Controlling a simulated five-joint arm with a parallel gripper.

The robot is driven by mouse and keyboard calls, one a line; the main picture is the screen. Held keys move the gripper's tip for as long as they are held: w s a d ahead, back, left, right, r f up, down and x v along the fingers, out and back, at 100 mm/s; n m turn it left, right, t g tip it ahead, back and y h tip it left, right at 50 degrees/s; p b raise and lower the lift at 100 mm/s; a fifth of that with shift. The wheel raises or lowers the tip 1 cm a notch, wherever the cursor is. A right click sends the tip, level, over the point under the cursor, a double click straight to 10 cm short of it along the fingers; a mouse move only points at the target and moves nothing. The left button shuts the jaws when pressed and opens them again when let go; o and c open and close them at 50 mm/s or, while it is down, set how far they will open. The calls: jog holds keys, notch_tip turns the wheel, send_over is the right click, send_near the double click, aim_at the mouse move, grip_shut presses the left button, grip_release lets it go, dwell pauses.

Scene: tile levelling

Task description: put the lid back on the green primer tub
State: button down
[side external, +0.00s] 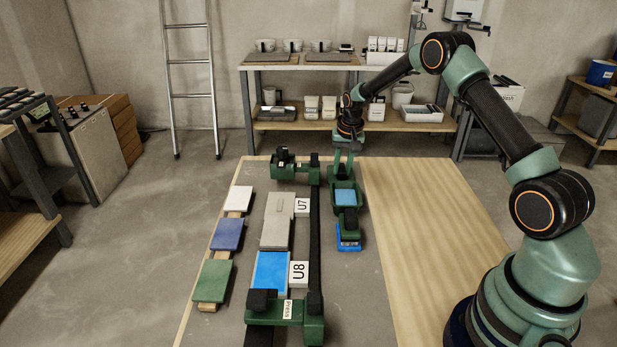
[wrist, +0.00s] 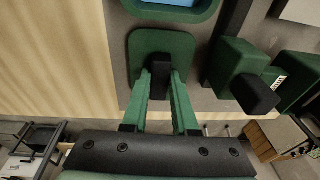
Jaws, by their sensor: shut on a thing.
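The primer tub (side external: 357,186) is a green open container with blue inside, on the worktable in the side view. Its rim and blue contents also show at the top edge of the wrist view (wrist: 172,13). The lid (wrist: 150,45) is a flat green rounded plate with a black knob, just beside the tub. My gripper (wrist: 160,80) is shut on the lid's black knob. In the side view my gripper (side external: 344,158) is just behind the tub, and the lid is mostly hidden there. I cannot tell whether the lid touches the table.
A green tool with a blue base (side external: 348,243) stands in front of the tub. Left of it are a black rail (side external: 315,235), green clamp blocks (side external: 290,172), a grey tile (side external: 277,225) and a blue tile (side external: 270,271). The table's right side (side external: 420,220) is clear.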

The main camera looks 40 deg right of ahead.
aim_at(342, 168)
jog(key=shift+r, duration=3.85)
jog(key=s+a+r, duration=0.4)
jog(key=s+a, duration=0.4)
jog(key=a, duration=0.1)
jog(key=shift+s+d+f, duration=0.1)
jog(key=shift+s+f, duration=0.1)
jog(key=shift+f, duration=1.55)
jog(key=shift+s+f, duration=0.2)
jog(key=shift+f, duration=1.55)
jog(key=shift+d, duration=0.2)
jog(key=shift+f, duration=0.5)
